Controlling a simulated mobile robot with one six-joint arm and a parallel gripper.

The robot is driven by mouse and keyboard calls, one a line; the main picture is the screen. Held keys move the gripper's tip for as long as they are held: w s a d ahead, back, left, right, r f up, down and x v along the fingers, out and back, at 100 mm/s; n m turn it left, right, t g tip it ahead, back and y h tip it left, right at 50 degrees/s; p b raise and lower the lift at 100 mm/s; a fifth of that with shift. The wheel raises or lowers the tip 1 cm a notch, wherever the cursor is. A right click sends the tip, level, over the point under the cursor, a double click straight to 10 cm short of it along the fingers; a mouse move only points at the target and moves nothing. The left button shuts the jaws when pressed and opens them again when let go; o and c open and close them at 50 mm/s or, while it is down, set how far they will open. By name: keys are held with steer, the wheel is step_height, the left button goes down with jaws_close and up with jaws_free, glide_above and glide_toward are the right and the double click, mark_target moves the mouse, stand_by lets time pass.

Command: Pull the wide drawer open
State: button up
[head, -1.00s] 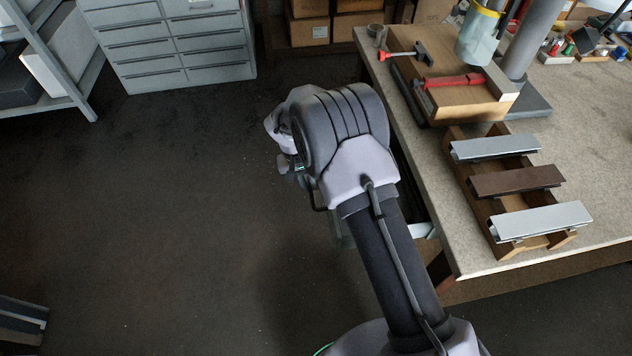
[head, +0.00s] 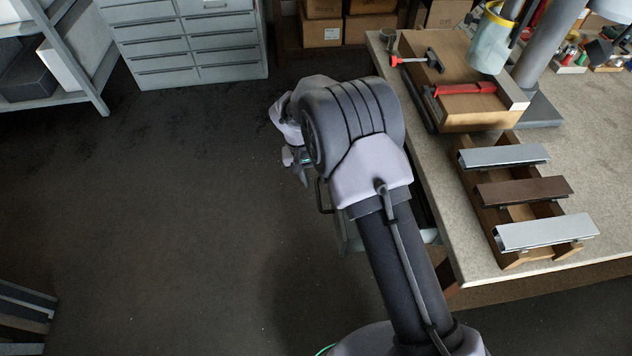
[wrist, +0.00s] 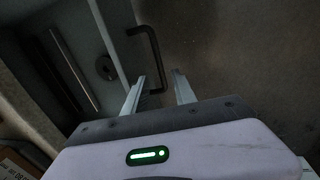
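In the wrist view a grey drawer front (wrist: 118,22) carries a dark bar handle (wrist: 150,55) and a round lock (wrist: 105,67). My gripper (wrist: 160,78) is open, its two pale fingers apart. The handle's near end lies by the left finger, toward the gap; I cannot tell whether they touch. In the head view my gripper (head: 302,172) points down left of the bench, largely hidden by my arm. A grey part (head: 350,236) shows below my arm, beside the bench; it may belong to the drawer. How far the drawer stands out is unclear.
The workbench (head: 440,190) stands at right, bearing a wooden rack (head: 520,213) with three profiles, and a wooden block (head: 470,110) with red-handled tools. A grey drawer cabinet (head: 190,45) and a shelf (head: 85,95) stand at the back left.

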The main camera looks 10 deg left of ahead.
step_height(320, 180, up, 13)
steer(key=a+p, duration=0.2)
steer(key=p, duration=0.1)
steer(key=shift+s+a, duration=0.15)
steer(key=shift+s, duration=0.25)
